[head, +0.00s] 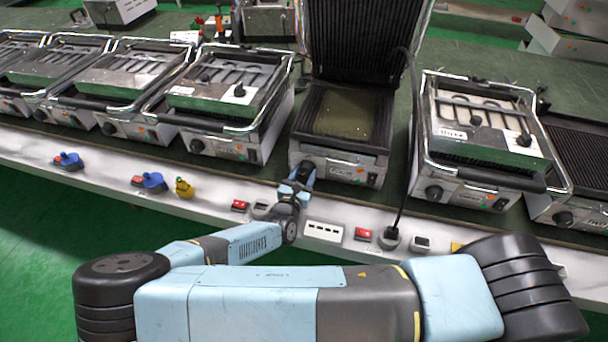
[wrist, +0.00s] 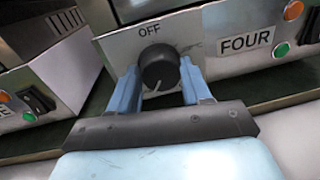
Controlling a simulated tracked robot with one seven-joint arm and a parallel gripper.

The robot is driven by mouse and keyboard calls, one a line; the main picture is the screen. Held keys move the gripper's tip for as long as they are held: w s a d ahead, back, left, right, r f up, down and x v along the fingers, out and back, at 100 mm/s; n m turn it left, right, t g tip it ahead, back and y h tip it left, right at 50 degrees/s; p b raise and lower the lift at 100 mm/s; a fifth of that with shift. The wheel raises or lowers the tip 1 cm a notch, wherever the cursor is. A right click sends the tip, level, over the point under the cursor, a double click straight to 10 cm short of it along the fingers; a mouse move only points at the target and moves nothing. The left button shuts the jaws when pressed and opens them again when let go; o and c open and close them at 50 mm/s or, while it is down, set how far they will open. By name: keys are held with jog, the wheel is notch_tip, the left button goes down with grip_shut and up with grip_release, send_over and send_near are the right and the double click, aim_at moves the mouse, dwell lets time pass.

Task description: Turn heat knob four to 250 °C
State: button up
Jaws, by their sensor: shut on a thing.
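Heat knob four (wrist: 159,66) is a round black dial on a silver panel in the wrist view. "OFF" is printed above it, and a white mark on it points down and slightly left. The label FOUR (wrist: 246,42) is to its right. My gripper (wrist: 160,76) has its blue fingers on the left and right sides of the knob, shut on it. In the head view my gripper (head: 302,176) is at the front left of the open-lidded grill (head: 343,168), and hides the knob there. No temperature numbers are readable.
Several closed grills (head: 225,100) stand to the left, and another grill (head: 480,135) to the right. A black cable runs down to a plug (head: 389,238). Sockets, red switches and blue plugs (head: 150,181) line the white front edge.

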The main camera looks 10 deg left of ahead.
jog(key=shift+n, duration=0.7)
jog(key=o, duration=1.1)
jog(key=shift+c, duration=0.2)
jog(key=s, duration=0.4)
jog(key=s+a, duration=0.1)
jog(key=s, duration=0.4)
jog(key=s+a, duration=0.1)
jog(key=s, duration=0.3)
jog(key=shift+s+a+f, duration=0.15)
jog(key=shift+s, duration=0.15)
